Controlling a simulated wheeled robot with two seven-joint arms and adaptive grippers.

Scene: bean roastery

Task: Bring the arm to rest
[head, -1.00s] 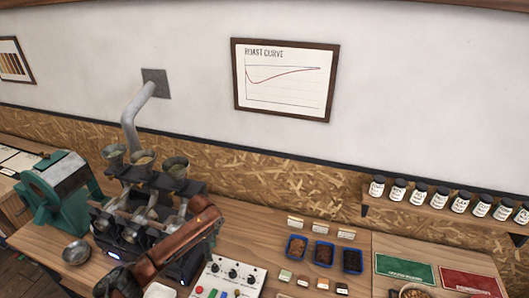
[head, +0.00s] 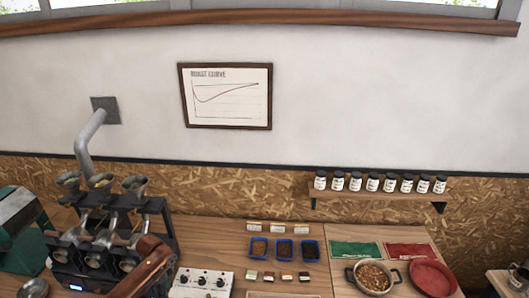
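One of my arm links (head: 145,272), reddish brown, shows at the bottom left, in front of the sample roaster (head: 105,235). It covers part of the roaster's right side. I see no gripper fingers in the head view. My left and right grippers are both outside the picture or hidden, so what they hold cannot be seen.
A control box (head: 200,284) stands right of the roaster. Three blue trays (head: 285,249) of beans sit mid-table. Green (head: 355,249) and red (head: 408,250) mats, a bean-filled pot (head: 371,277) and a red round dish (head: 432,277) are at right. Jars (head: 372,182) line a shelf.

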